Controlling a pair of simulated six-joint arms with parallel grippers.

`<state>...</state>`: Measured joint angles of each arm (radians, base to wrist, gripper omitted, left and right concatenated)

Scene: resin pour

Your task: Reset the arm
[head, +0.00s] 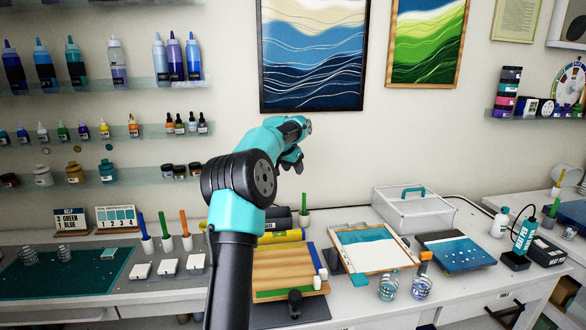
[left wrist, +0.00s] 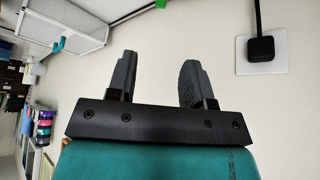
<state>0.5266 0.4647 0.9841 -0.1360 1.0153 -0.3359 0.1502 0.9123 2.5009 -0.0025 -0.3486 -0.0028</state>
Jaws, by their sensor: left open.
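My left arm rises from the bottom middle of the head view, teal and black, and bends forward toward the wall. My left gripper (head: 300,163) is at its end, raised well above the bench and in front of the wall below the framed pictures. In the left wrist view the gripper (left wrist: 157,75) has two dark fingers standing apart, with nothing between them. It is open and empty. My right gripper is not visible in either view.
The bench (head: 345,305) holds a wooden board (head: 280,268), a framed teal panel (head: 372,248), a clear box (head: 414,210), a blue panel (head: 456,252), two clear cups and a heat pen (head: 524,232). Shelves of bottles line the left wall. The air around the gripper is clear.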

